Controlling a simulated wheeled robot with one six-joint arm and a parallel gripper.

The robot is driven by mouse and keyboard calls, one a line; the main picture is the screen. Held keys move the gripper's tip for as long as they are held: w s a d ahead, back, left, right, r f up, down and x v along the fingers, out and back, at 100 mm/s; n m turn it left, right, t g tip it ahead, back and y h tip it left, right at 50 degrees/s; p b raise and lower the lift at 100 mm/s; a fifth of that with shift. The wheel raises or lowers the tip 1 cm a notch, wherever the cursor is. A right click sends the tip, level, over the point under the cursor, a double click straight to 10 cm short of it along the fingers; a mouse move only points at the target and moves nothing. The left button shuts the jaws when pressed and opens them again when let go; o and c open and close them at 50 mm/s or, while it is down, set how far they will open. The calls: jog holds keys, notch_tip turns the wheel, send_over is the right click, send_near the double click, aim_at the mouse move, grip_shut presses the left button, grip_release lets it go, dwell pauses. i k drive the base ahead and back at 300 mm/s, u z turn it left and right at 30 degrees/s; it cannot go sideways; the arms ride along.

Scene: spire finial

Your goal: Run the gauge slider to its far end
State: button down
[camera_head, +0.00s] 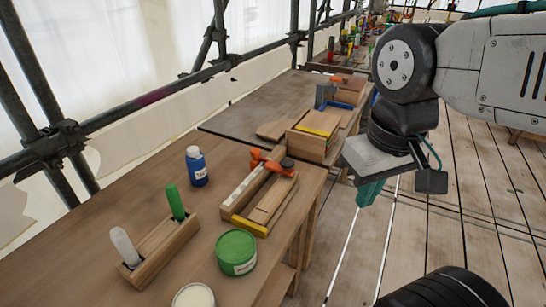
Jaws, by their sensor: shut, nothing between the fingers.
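A wooden gauge-like fixture (262,209) lies on the near workbench, with a pale strip along its left side and a yellow bar (249,226) across its near end. An orange piece (270,161) with a dark round knob (287,164) sits at its far end. I cannot tell for sure which part is the slider. My gripper (368,194), with teal fingers, is shut and empty. It hangs to the right of the bench in the picture, over the plank floor, apart from the fixture.
The near bench (90,227) also holds a blue bottle (197,168), a green tin (236,252), a pale open tin (193,297), and a wooden rack (160,252) with green and white handles. A farther bench (255,109) carries wooden blocks. Scaffold poles line the left.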

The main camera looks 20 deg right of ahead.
aim_at(255, 152)
jog(key=u, duration=0.05)
jog(key=k, duration=0.5)
jog(key=z, duration=0.75)
jog(key=i, duration=0.75)
jog(key=u, duration=0.95)
